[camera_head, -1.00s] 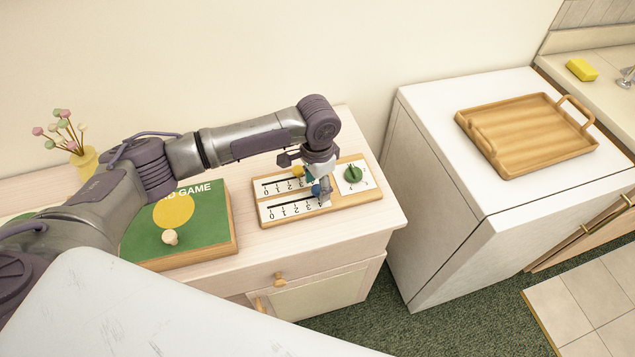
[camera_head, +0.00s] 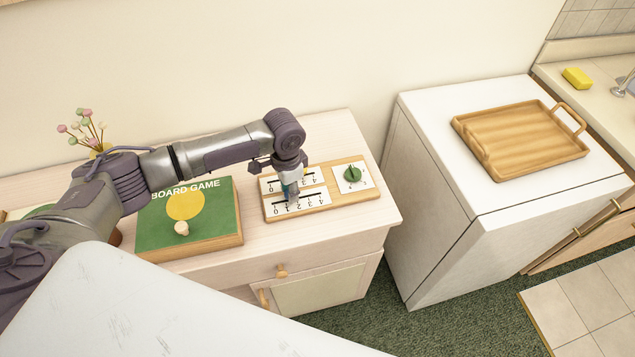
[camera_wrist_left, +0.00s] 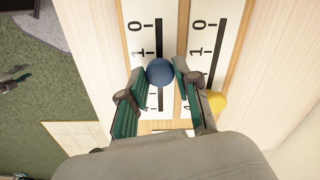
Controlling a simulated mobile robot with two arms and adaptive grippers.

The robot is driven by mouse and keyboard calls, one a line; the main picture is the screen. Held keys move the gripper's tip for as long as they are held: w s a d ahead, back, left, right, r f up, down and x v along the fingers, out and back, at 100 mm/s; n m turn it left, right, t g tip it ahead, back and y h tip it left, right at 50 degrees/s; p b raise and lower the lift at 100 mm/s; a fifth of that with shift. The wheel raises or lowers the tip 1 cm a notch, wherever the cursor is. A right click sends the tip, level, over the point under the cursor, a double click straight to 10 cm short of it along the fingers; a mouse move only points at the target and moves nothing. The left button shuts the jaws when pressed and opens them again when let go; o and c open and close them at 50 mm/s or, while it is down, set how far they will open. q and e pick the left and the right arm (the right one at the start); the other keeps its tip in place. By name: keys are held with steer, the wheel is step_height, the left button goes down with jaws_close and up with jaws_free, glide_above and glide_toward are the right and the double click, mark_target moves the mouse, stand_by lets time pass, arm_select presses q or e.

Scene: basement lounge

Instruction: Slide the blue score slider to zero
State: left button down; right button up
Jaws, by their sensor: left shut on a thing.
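The score board (camera_head: 331,205) lies on the pale cabinet, with two numbered tracks and a green dial (camera_head: 352,175). My left gripper (camera_head: 291,200) reaches down onto the front track near its low-number end. In the left wrist view it is shut on the round blue slider knob (camera_wrist_left: 160,72), one finger on each side. The blue knob sits just past the 1 mark, with 0 farther along the slot. The yellow slider knob (camera_wrist_left: 216,101) is on the neighbouring track, beside the right finger. In the head view the gripper mostly hides the blue knob. My right gripper is not in view.
A green board game box (camera_head: 190,218) with a small pale knob lies left of the score board. A vase of flowers (camera_head: 85,132) stands behind my arm. Right of the cabinet, a white appliance (camera_head: 420,135) carries a wooden tray (camera_head: 520,140).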

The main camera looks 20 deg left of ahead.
mark_target(272, 204)
arm_select(q)
steer(key=shift+s+a+r+p, duration=0.4)
steer(key=shift+s+a+p, duration=0.15)
steer(key=shift+s+a, duration=0.25)
steer(key=shift+s+a+f+p, duration=0.2)
steer(key=shift+a+p, duration=0.1)
steer(key=shift+a, duration=0.35)
steer(key=shift+s+a+f+p, duration=0.15)
steer(key=shift+s+a+p, duration=0.1)
steer(key=shift+a, duration=0.35)
steer(key=shift+s, duration=0.1)
steer(key=shift+f, duration=0.1)
steer(key=c, duration=1.2)
jaws_free()
steer(key=o, duration=0.4)
steer(key=shift+a, duration=0.1)
step_height(272, 204, up, 12)
steer(key=shift+r, duration=0.1)
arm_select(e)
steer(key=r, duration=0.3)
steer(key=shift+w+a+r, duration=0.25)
